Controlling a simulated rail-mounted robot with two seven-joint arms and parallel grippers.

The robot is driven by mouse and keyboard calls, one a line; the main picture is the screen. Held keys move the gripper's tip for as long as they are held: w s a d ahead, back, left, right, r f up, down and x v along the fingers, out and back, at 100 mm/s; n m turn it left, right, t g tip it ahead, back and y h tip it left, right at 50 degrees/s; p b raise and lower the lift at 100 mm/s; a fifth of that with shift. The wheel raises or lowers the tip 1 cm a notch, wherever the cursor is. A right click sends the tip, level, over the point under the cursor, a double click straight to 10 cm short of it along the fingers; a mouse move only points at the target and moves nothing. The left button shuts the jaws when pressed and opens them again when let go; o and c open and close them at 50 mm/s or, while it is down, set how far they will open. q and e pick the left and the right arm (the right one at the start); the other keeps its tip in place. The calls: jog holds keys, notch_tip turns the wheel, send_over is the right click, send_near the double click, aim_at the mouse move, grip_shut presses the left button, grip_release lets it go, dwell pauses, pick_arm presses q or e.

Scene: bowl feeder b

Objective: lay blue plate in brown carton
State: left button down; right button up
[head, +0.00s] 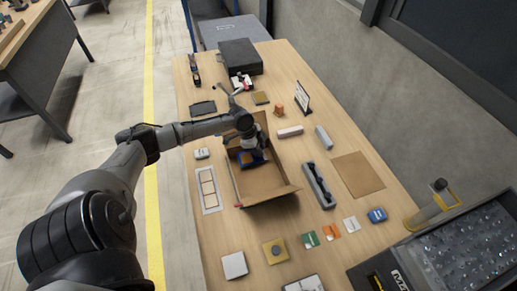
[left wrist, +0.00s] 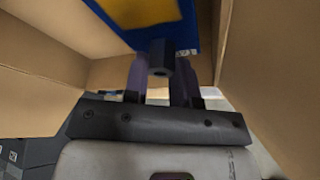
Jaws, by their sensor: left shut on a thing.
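The blue plate (head: 246,161) is partly hidden under my left gripper (head: 256,153) in the head view. In the left wrist view the blue plate (left wrist: 196,36) has a yellow face patch and a dark knob. My left gripper (left wrist: 160,72) is shut on this plate, with its fingers at the knob. The brown carton (head: 266,184) stands open on the table, and its walls (left wrist: 262,60) rise around the gripper and plate. Whether the plate touches the carton floor cannot be told. My right gripper is not in view.
A white frame-like panel (head: 208,190) lies left of the carton, and a grey tray (head: 318,186) stands to its right. A row of small coloured tiles (head: 310,239) lies in front. A brown sheet (head: 358,174) lies flat at the right. A black case (head: 240,57) is at the back.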

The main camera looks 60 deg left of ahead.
pick_arm(q)
jog(key=shift+f, duration=0.55)
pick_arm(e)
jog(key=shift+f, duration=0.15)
pick_arm(q)
jog(key=c, duration=0.9)
grip_release()
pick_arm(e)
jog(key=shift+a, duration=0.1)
pick_arm(q)
jog(key=shift+r, duration=0.25)
jog(key=shift+p+v, duration=0.9)
jog(key=shift+v, duration=5.4)
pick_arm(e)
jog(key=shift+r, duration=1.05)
pick_arm(q)
jog(key=shift+d, duration=0.1)
